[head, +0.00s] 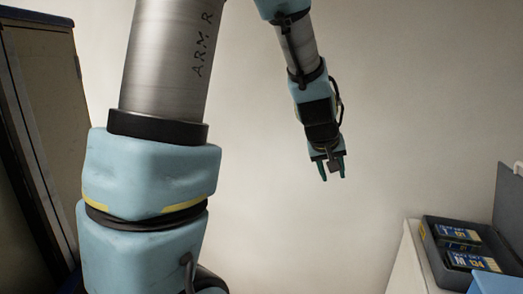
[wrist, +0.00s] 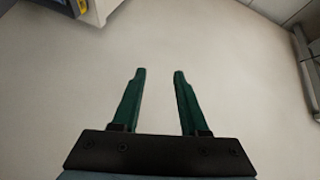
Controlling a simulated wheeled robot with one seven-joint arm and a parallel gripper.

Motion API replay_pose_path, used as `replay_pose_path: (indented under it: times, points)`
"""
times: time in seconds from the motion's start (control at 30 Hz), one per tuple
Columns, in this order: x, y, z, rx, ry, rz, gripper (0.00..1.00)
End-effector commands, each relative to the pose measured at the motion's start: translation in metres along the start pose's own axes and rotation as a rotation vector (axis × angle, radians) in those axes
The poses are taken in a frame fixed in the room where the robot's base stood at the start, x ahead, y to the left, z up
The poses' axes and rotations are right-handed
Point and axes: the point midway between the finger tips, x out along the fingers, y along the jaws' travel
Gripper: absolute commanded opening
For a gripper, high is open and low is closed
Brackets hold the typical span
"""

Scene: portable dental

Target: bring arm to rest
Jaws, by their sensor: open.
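My gripper (head: 334,170) hangs from my raised arm in the upper middle of the head view, fingers pointing down. In the wrist view its two green fingers (wrist: 158,75) stand apart with nothing between them. My gripper touches nothing and is well clear of the things at the lower right.
An open dark case (head: 432,258) with blue-labelled packs (head: 463,236) rests on a white surface (head: 409,250) at the lower right. A tall brown cabinet (head: 42,110) stands at the left. The pale wall (head: 420,100) around my gripper is clear.

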Motion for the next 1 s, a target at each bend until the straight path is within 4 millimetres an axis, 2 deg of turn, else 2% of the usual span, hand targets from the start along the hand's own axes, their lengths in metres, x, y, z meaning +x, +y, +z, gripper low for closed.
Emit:
replay_pose_path:
  times: [0.03, 0.2, 0.3, 0.4, 0.5, 0.6, 1.0]
  points:
    - [-0.005, -0.032, 0.006, -0.004, -0.024, -0.039, 0.43]
    - [-0.028, -0.124, 0.042, 0.006, -0.135, -0.158, 0.43]
    - [-0.044, -0.17, 0.069, 0.004, -0.206, -0.219, 0.43]
    - [-0.06, -0.204, 0.095, 0.001, -0.27, -0.264, 0.43]
    - [-0.072, -0.226, 0.115, -0.002, -0.318, -0.295, 0.43]
    - [-0.079, -0.237, 0.127, -0.003, -0.346, -0.311, 0.43]
    - [-0.082, -0.24, 0.131, -0.002, -0.357, -0.316, 0.43]
